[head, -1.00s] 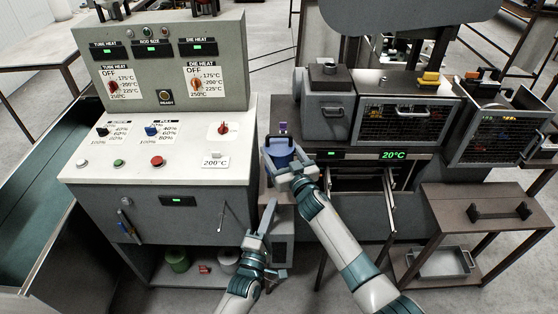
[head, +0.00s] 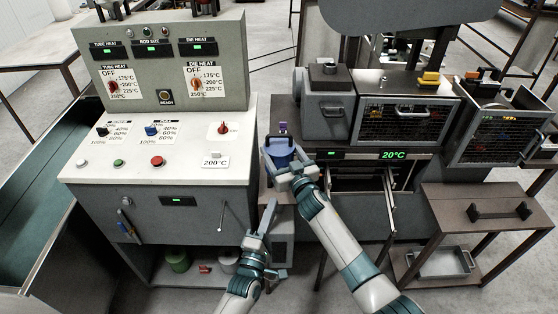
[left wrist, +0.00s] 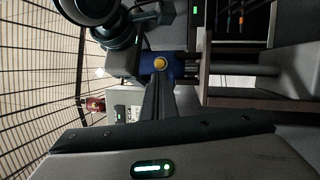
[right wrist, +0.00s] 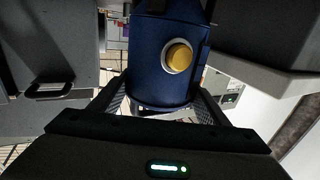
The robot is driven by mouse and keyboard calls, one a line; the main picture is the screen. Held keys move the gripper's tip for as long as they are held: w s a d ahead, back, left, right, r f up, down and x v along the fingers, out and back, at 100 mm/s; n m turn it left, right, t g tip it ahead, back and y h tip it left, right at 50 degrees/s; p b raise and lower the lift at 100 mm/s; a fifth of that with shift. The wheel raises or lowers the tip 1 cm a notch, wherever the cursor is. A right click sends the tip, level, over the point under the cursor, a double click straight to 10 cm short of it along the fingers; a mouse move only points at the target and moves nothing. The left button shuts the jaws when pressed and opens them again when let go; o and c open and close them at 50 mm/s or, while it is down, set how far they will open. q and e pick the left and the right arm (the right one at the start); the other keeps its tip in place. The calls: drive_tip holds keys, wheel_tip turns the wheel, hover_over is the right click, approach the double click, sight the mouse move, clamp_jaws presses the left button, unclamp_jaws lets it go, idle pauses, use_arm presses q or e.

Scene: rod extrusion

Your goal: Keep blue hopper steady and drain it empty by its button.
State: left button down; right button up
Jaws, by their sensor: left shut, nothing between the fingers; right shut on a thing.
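The blue hopper (head: 279,147) stands upright between the white control cabinet and the grey machine. My right gripper (head: 291,173) is shut around its lower body, with a finger on either side in the right wrist view (right wrist: 160,100). The round yellow button (right wrist: 178,57) faces that camera on the hopper's blue side (right wrist: 152,40). My left gripper (head: 271,204) is shut and empty, below the hopper in the head view. In the left wrist view its closed fingers (left wrist: 159,78) point at the yellow button (left wrist: 160,63); I cannot tell whether they touch it.
The white control cabinet (head: 190,140) with dials and buttons stands close on the left. The grey machine (head: 322,100) with mesh guards and a 20°C display stands on the right. A low side table (head: 495,205) with a black handle is farther right.

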sight(279, 158)
idle(0.6)
use_arm(q)
drive_tip(key=m+g+h, duration=0.2)
drive_tip(key=m, duration=0.3)
drive_tip(key=s+d+r+m+g+h, duration=0.1)
drive_tip(key=m+g+h, duration=0.1)
drive_tip(key=m, duration=0.3)
drive_tip(key=s+d+r+m+g+h, duration=0.1)
drive_tip(key=m+g+h, duration=0.1)
drive_tip(key=m, duration=0.3)
drive_tip(key=shift+d+r+h, duration=0.1)
drive_tip(key=shift+r+h, duration=0.05)
drive_tip(key=shift+h, duration=0.65)
drive_tip(key=shift+w, duration=0.15)
drive_tip(key=w, duration=0.8)
drive_tip(key=shift+w, duration=0.3)
drive_tip(key=shift+w, duration=0.1)
idle(0.9)
drive_tip(key=shift+w, duration=0.3)
drive_tip(key=shift+w+r, duration=0.15)
drive_tip(key=shift+w, duration=0.5)
idle(1.9)
